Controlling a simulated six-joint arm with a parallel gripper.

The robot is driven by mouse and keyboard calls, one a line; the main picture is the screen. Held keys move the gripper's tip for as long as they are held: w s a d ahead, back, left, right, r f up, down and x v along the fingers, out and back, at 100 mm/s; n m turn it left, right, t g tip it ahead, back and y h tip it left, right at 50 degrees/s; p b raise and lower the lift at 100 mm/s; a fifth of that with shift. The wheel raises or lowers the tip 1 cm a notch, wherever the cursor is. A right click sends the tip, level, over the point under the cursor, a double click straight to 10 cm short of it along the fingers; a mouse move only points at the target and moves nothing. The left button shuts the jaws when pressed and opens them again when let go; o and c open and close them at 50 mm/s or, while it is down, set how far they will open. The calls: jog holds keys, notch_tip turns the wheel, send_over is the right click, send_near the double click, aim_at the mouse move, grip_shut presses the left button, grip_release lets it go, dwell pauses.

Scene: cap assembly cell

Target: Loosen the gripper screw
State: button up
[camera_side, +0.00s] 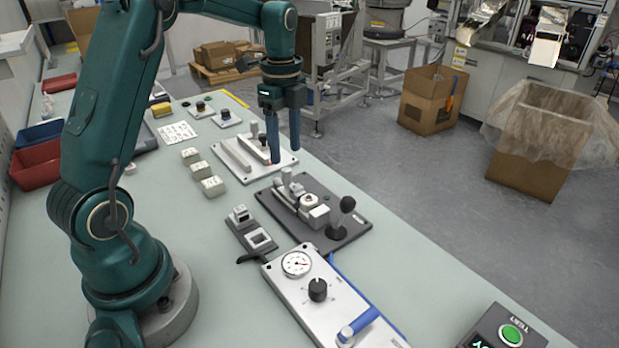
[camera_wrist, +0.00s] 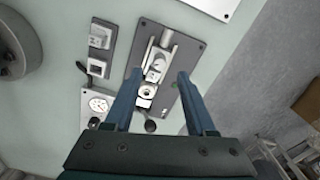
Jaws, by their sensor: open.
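My gripper (camera_side: 285,155) hangs pointing down, its two blue fingers apart with nothing between them. In the side view it is over or near a white plate with raised bars (camera_side: 234,156). In the wrist view my gripper (camera_wrist: 158,75) has the clamp fixture (camera_wrist: 190,45) between and beyond its fingers, with no contact visible. The fixture is a dark plate (camera_side: 345,236) carrying a metal clamp body (camera_side: 316,214), a round metal part (camera_side: 307,201) and a black ball-handled lever (camera_side: 347,204). I cannot tell which part is the gripper screw.
A white gauge unit (camera_side: 297,264) with a black knob (camera_side: 318,290) and blue lever (camera_side: 359,323) stands in front of the fixture. Small blocks (camera_side: 213,186) and a two-part holder (camera_side: 258,238) sit to its left. A green-button box (camera_side: 511,335) is front right. Bare table lies left of the gauge unit.

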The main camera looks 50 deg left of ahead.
aim_at(286, 169)
jog(key=shift+f+m, duration=0.1)
jog(key=shift+m, duration=0.3)
jog(key=shift+f, duration=2.45)
grip_shut()
